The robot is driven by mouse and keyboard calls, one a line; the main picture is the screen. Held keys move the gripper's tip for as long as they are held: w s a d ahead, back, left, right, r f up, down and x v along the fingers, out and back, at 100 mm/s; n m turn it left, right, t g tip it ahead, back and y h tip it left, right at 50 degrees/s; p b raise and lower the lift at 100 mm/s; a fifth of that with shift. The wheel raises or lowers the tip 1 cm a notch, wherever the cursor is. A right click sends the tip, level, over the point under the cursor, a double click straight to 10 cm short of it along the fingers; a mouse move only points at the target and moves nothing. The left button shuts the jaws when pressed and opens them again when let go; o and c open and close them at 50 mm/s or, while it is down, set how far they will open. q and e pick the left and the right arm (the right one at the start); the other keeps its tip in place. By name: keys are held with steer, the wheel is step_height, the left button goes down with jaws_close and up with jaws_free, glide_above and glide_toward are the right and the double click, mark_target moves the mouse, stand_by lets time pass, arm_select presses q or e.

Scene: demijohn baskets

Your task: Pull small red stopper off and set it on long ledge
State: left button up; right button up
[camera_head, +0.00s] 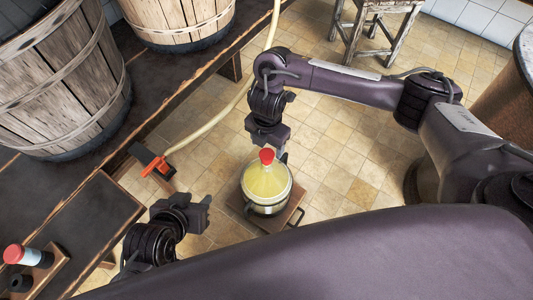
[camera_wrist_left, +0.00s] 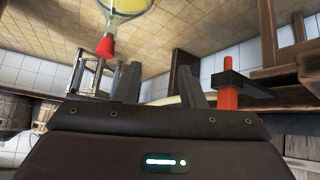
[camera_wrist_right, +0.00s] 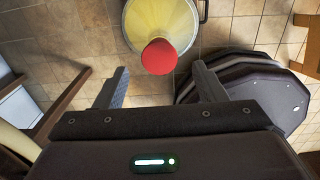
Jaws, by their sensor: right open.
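The small red stopper (camera_head: 267,156) sits in the neck of a demijohn (camera_head: 265,188) holding yellow liquid. The demijohn stands upright on a low wooden base on the floor. My right gripper (camera_head: 268,144) is open just beside the stopper. In the right wrist view the stopper (camera_wrist_right: 159,56) lies just beyond the gap between the fingertips, not clasped. My left gripper (camera_head: 205,204) is open and empty, left of the demijohn; the stopper also shows in the left wrist view (camera_wrist_left: 105,46). The long dark ledge (camera_head: 180,80) runs along the left under the wooden tubs.
Wooden tubs (camera_head: 60,80) stand on the ledge. A red clamp (camera_head: 155,165) is at its edge, with a pale hose (camera_head: 215,122) nearby. A lower dark bench (camera_head: 85,215) has bare top; a red-capped bottle (camera_head: 15,254) stands in a rack. A stool (camera_head: 370,30) stands behind.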

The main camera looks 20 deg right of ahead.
mark_target(267, 154)
step_height(267, 154, down, 3)
steer(key=shift+f+b, duration=0.2)
steer(key=shift+b, duration=0.6)
step_height(267, 154, down, 3)
steer(key=shift+f+b, duration=0.1)
steer(key=shift+b, duration=0.55)
steer(key=shift+f, duration=0.1)
arm_select(q)
steer(key=w+r+t+h, duration=0.2)
steer(key=w+r+t, duration=0.2)
steer(key=r, duration=0.6)
steer(key=w+d+r+t+h, duration=0.1)
steer(key=w+r+t, duration=0.4)
steer(key=r, duration=0.5)
steer(key=shift+d+r+t+h, duration=0.3)
steer(key=shift+t+h, duration=0.2)
steer(key=shift+t, duration=0.7)
arm_select(e)
steer(key=c, duration=1)
arm_select(q)
steer(key=shift+r, duration=0.2)
arm_select(e)
steer(key=shift+r, duration=0.2)
